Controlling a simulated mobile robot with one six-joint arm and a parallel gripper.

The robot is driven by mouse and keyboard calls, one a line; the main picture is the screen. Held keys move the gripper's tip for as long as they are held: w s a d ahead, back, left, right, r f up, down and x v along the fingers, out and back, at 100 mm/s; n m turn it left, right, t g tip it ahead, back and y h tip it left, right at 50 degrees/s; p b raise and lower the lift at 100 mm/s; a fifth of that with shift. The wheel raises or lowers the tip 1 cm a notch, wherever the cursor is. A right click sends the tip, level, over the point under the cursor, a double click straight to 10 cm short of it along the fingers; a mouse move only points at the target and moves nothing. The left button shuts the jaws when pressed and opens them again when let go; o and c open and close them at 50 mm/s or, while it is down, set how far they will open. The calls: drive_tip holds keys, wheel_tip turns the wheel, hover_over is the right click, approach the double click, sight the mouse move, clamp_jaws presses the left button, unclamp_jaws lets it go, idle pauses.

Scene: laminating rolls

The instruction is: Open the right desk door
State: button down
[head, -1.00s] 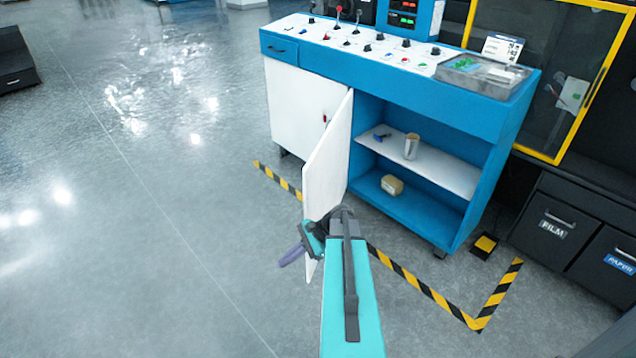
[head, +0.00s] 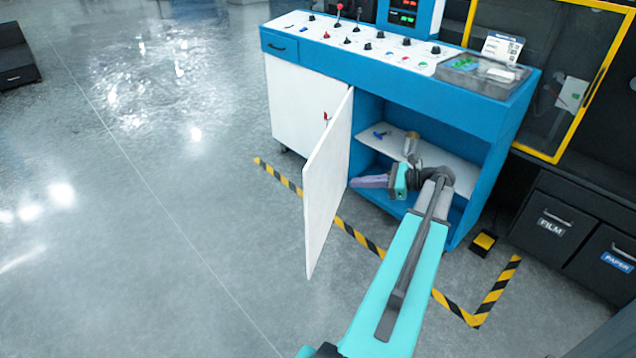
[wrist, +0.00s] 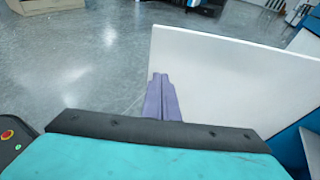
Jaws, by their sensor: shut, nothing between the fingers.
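The right desk door (head: 327,190) is a white panel standing swung out from the blue desk (head: 490,184), with the compartment behind it exposed. In the wrist view the door (wrist: 235,85) fills the right side, and its free edge stands near the fingertips. My gripper (head: 356,182) is on the compartment side of the door, with its purple fingers pointing left toward the panel. The fingers (wrist: 158,78) are together and empty. I cannot tell whether they touch the door.
The white shelf (head: 455,172) holds a roll (head: 411,143) and a small blue item (head: 381,135). The left door (head: 295,105) is shut. Black-and-yellow floor tape (head: 365,243) runs before the desk. Open floor (head: 180,230) lies left. Black drawers (head: 560,225) stand right.

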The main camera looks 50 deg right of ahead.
idle(0.4)
approach(310, 182)
drive_tip(key=x, duration=0.5)
drive_tip(key=shift+s+a, duration=0.1)
drive_tip(key=shift+w+a, duration=0.25)
drive_tip(key=shift+w, duration=0.25)
